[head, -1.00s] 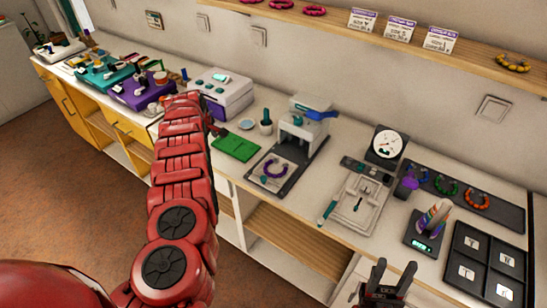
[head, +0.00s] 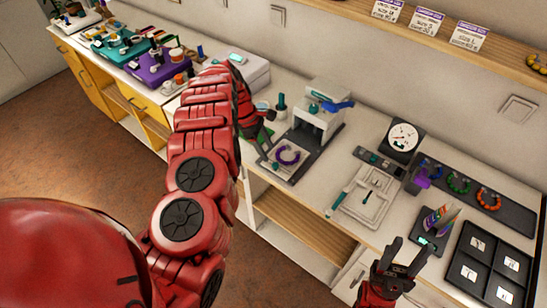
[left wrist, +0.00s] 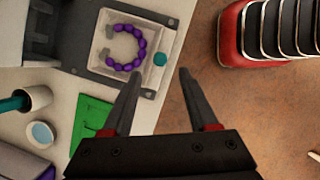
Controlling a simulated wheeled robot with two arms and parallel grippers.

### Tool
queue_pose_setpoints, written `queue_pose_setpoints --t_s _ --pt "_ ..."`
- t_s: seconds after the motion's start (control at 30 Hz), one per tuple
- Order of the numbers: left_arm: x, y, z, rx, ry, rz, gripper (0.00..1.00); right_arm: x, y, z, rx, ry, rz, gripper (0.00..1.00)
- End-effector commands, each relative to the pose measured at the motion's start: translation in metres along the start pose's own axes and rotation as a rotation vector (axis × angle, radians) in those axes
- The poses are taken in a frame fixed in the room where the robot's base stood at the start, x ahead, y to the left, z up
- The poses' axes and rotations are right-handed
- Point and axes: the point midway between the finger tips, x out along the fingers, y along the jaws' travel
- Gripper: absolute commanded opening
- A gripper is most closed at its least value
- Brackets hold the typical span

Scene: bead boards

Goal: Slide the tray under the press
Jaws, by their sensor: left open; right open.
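The pale square tray (head: 288,158) holds a purple bead bracelet and lies on the dark base plate in front of the press (head: 319,112). The tray also shows in the left wrist view (left wrist: 122,48), with a teal knob (left wrist: 160,59) on its near side. The press has a light body and a blue lever. My left gripper (head: 264,140) is beside the tray, to its left in the head view. In the left wrist view its open, empty fingers (left wrist: 163,72) point towards the tray, with the knob between the fingertip lines. My right gripper (head: 411,246) is open and empty at the counter's front.
A green mat (left wrist: 92,122), a teal item in a white cup (left wrist: 25,99) and a round dish (left wrist: 41,134) are beside the left fingers. Right of the press are a white clasp board (head: 368,198), a dial gauge (head: 402,138) and a dark compartment tray (head: 488,262).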

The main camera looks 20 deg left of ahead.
Motion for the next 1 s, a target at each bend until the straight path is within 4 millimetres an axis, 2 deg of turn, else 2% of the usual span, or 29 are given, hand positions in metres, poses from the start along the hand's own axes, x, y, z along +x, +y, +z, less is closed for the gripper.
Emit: queue_pose_setpoints --t_s 0.03,0.23,0.4,0.57,0.87,1.0 --pt "0.009 -0.002 0.001 0.001 0.001 -0.006 0.59 0.006 0.000 -0.001 0.000 0.000 0.000 0.50" --pt "0.042 -0.002 -0.001 0.001 0.002 -0.004 0.59 0.012 0.001 -0.002 0.000 0.000 0.000 0.50" --pt "0.058 0.000 -0.002 0.000 0.004 0.000 0.59 0.013 0.001 -0.002 0.000 0.000 0.000 0.50" --pt "0.065 0.000 0.000 0.001 0.000 0.000 0.59 0.014 0.001 -0.002 0.000 0.000 0.000 0.50" --pt "0.066 0.000 0.001 0.001 -0.001 0.001 0.59 0.014 0.001 -0.002 0.000 0.000 0.000 0.50" --pt "0.066 0.000 0.000 0.001 -0.001 0.000 0.34 0.014 0.001 -0.002 0.000 0.000 0.000 0.50"
